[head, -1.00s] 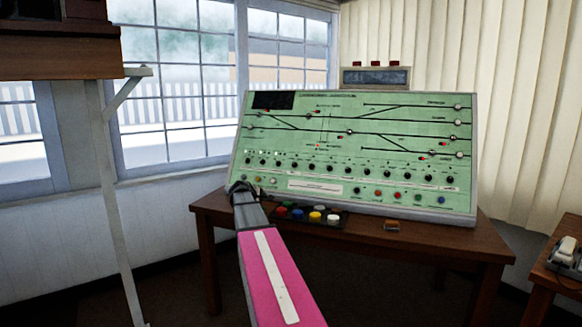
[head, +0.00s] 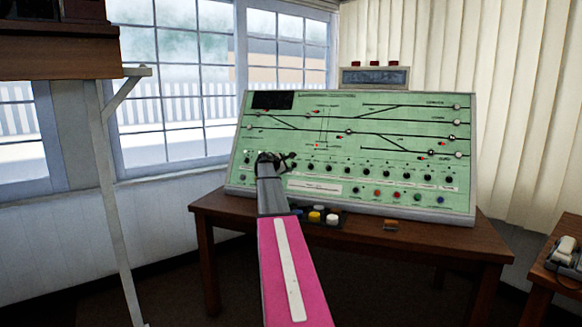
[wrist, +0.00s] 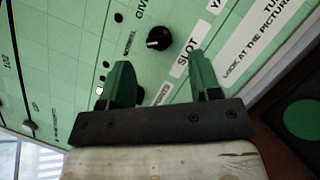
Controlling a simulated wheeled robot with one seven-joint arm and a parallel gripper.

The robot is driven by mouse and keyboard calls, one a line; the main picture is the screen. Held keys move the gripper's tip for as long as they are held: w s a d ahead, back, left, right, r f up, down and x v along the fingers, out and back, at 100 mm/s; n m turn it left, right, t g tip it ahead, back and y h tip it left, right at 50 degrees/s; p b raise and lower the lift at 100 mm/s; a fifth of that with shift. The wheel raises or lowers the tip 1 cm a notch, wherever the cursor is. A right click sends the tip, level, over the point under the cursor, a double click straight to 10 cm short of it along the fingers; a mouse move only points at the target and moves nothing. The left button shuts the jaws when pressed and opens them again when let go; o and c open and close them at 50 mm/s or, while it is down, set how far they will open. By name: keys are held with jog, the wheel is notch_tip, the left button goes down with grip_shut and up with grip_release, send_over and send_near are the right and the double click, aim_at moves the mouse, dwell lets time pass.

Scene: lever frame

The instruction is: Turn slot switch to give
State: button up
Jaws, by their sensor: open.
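The slot switch (wrist: 158,38) is a round black knob on the green panel in the wrist view. Beside it are the label SLOT and small words that look like GIVE above and NORMAL to the left. A pale mark on the knob points left, roughly toward NORMAL. My gripper (wrist: 160,78) is open and empty, its green fingers a little below the knob in the picture and not around it. In the head view my gripper (head: 276,160) is in front of the panel's lower left part and hides the switch there.
The sloping green control panel (head: 400,160) stands on a wooden table (head: 450,242) and carries rows of knobs. Coloured push buttons (head: 315,216) sit on a dark tray before it. A small brown block (head: 390,225) lies nearby. A white post (head: 118,210) stands at left.

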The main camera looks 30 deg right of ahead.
aim_at(292, 165)
jog(key=x, duration=0.4)
jog(key=shift+w, duration=0.1)
jog(key=shift+c, duration=0.3)
jog(key=c, duration=0.9)
jog(key=shift+o, duration=0.2)
